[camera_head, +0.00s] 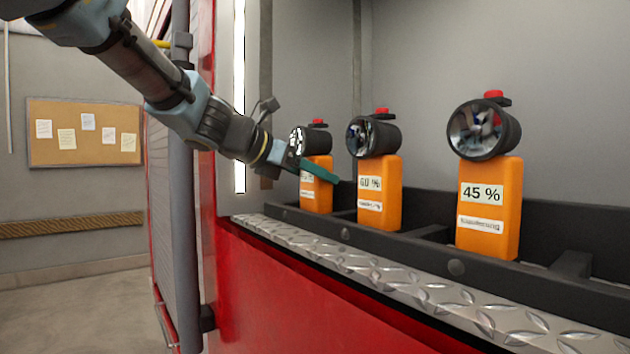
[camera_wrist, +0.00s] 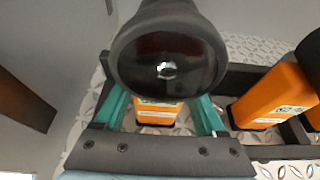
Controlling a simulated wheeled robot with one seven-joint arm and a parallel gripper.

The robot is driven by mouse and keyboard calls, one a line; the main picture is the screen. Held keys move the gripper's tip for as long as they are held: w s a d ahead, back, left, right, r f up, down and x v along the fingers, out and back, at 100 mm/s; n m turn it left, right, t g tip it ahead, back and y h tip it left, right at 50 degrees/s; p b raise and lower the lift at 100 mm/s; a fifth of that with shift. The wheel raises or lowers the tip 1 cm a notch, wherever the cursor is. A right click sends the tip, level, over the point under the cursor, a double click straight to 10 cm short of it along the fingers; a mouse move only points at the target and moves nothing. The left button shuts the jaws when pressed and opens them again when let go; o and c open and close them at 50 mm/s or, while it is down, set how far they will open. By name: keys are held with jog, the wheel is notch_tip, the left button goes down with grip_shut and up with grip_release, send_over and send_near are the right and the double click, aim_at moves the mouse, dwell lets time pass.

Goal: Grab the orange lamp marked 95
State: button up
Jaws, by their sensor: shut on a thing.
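Three orange lamps with black heads and red buttons stand upright in a row in the head view. The leftmost lamp (camera_head: 317,196) has a label partly covered by a green finger, so I cannot read its number. My gripper (camera_head: 318,171) is at this lamp, its green fingers on either side of the orange body just below the head. In the wrist view the same lamp (camera_wrist: 157,113) sits between the fingers (camera_wrist: 162,112), its round black head facing the camera. The gripper is shut on it. The lamp still appears to stand in the rack.
The middle lamp (camera_head: 379,192), marked 60 %, stands close to the right. The lamp marked 45 % (camera_head: 489,207) is farther right. A black divided rack (camera_head: 430,236) holds them behind a metal tread-plate ledge (camera_head: 350,262). A grey compartment wall (camera_head: 310,75) rises behind.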

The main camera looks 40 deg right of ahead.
grip_shut()
jog(key=shift+r, duration=0.15)
dwell(0.4)
